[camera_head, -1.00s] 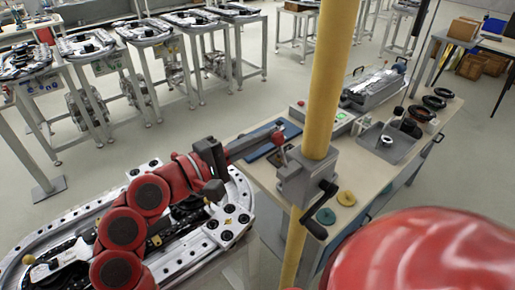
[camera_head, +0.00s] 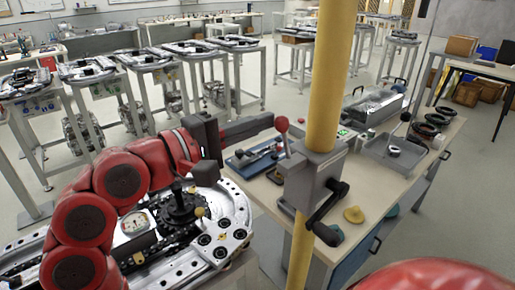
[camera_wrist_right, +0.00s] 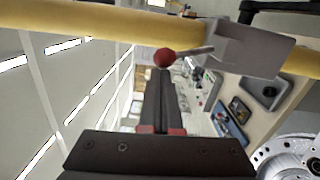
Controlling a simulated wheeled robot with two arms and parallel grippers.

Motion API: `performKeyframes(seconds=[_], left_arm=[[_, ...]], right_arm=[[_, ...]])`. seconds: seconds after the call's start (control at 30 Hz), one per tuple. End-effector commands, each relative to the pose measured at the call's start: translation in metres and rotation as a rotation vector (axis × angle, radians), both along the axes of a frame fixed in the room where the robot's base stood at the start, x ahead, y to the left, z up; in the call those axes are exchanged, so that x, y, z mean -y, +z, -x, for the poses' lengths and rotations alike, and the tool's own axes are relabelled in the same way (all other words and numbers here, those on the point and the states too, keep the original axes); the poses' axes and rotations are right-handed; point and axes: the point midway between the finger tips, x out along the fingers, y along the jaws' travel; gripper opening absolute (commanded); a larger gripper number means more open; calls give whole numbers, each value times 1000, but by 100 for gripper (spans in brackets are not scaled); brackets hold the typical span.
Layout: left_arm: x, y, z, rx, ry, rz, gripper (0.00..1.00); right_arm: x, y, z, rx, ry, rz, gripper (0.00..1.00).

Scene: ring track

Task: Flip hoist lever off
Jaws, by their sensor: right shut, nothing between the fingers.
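The hoist box (camera_head: 308,180) is a grey block on the yellow pole. Its lever, a thin rod with a red ball (camera_head: 282,124), rises from the box's left side. A black crank handle (camera_head: 327,206) is on its right side. My right gripper (camera_head: 271,120) is shut and empty, its tips right beside the red ball. In the right wrist view the ball (camera_wrist_right: 164,57) sits just off the fingertips (camera_wrist_right: 160,75), with the rod running right to the box (camera_wrist_right: 250,47). I cannot tell whether the tips touch the ball. My left gripper is not in view.
The yellow pole (camera_head: 330,75) stands upright in front of the bench. The bench holds a blue tray (camera_head: 240,163) of tools, a grey tray (camera_head: 385,158) and a yellow disc (camera_head: 353,214). The ring track (camera_head: 225,235) lies under my right arm.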

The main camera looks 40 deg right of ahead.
Motion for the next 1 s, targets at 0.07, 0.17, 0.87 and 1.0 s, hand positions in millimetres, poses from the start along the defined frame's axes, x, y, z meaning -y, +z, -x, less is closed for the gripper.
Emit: performKeyframes(seconds=[0.07,0.17,0.87,1.0], left_arm=[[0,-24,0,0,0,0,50],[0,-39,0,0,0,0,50],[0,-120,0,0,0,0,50],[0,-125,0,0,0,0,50]], right_arm=[[1,-7,3,31,-3,-2,0],[1,-5,5,67,-3,-7,0],[3,10,38,536,-1,-45,0],[3,12,43,631,1,-54,0]])
